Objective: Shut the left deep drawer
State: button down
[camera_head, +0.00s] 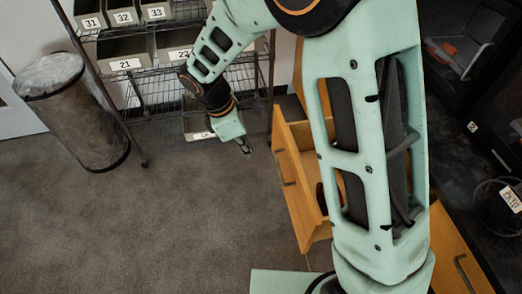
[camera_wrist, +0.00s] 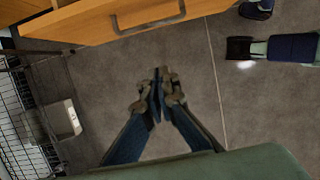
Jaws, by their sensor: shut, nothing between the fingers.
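The wooden drawer (camera_head: 288,180) stands pulled out to the left from the cabinet, mostly behind my arm in the head view. Its front has a dark bar handle, and a dark and reddish thing shows inside. In the wrist view the orange drawer front (camera_wrist: 90,24) and its grey handle (camera_wrist: 152,18) lie along the top edge. My gripper (camera_head: 246,149) is shut and empty, to the left of the drawer front and apart from it. In the wrist view my gripper's fingertips (camera_wrist: 158,72) meet over bare floor, below the handle.
A wire shelf rack (camera_head: 160,85) with numbered grey bins stands behind my gripper. A grey cylindrical bin (camera_head: 75,110) is at the far left. Another wooden front (camera_head: 450,245) with a handle is at lower right, near dark equipment (camera_head: 490,135). The carpet at left is clear.

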jog(key=w+d+f+b, duration=0.1)
jog(key=d+f, duration=0.5)
jog(key=f, duration=0.3)
jog(key=shift+w+d+f, duration=0.3)
jog(key=shift+w+f, duration=0.1)
jog(key=shift+d, duration=0.1)
jog(key=w+d+p, duration=0.2)
jog(key=w+d, duration=0.1)
jog(key=d, duration=0.9)
jog(key=w+d+p, duration=0.3)
jog(key=w+d, duration=0.1)
jog(key=d, duration=0.9)
jog(key=w+d+p, duration=0.3)
jog(key=d, duration=0.9)
jog(key=shift+w+d+f, duration=0.2)
jog(key=shift+d, duration=0.2)
jog(key=shift+a, duration=0.1)
